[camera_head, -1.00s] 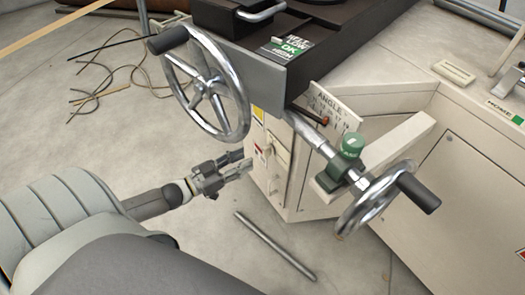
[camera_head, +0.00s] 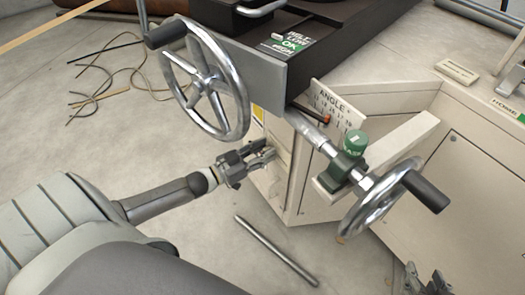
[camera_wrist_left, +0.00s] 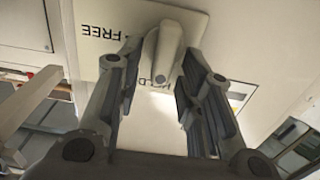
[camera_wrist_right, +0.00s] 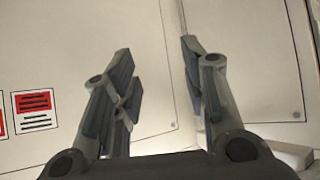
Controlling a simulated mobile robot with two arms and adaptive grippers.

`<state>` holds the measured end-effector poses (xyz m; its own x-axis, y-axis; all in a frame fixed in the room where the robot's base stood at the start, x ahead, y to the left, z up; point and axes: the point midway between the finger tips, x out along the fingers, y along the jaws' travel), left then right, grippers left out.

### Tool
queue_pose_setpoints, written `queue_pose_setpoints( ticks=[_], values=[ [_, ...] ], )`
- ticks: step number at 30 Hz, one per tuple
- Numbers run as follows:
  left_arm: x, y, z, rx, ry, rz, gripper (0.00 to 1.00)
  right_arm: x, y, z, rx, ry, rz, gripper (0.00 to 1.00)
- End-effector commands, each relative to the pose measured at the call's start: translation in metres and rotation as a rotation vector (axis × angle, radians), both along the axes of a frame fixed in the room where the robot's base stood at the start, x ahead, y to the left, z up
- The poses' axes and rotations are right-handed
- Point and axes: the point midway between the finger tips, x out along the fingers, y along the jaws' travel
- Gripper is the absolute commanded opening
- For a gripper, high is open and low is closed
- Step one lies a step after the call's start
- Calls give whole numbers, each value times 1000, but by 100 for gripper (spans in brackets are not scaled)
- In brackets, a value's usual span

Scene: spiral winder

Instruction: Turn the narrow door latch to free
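The door latch is a pale lever (camera_wrist_left: 167,52) on a light label plate (camera_wrist_left: 112,38) in the left wrist view. The plate reads FREE and, partly hidden behind the lever, HOLD; the lever's near end lies over the HOLD word. My left gripper (camera_wrist_left: 155,82) is open, its fingers on either side of the lever with gaps showing. In the head view my left gripper (camera_head: 268,153) is at the cabinet's side face and hides the latch. My right gripper (camera_wrist_right: 160,75) is open and empty before a cream panel; it also shows at the head view's bottom right (camera_head: 422,276).
A large handwheel (camera_head: 238,118) stands just above my left gripper. A metal bar (camera_head: 275,249) lies on the floor below. Cables (camera_head: 95,82) lie at the back left.

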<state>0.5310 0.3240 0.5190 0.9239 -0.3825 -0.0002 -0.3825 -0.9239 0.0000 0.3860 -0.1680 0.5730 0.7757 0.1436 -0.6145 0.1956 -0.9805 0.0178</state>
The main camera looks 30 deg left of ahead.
Motion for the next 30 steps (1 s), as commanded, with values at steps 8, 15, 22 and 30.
queue_pose_setpoints(
  ticks=[8, 15, 22, 30],
  values=[
    [0, 0, 0, 0, 0, 0, 0, 0, 0, 0, -1, 1, -1, 40],
    [0, 0, 0, 10, -4, 0, 0, -1, -1, 0, -2, 8, -1, 40],
    [-1, -2, 1, 87, -36, 1, 0, -21, -7, -15, -27, 126, -8, 40],
    [-3, -6, 1, 283, -117, 1, 0, -67, -23, -37, -79, 365, -27, 40]
  ],
)
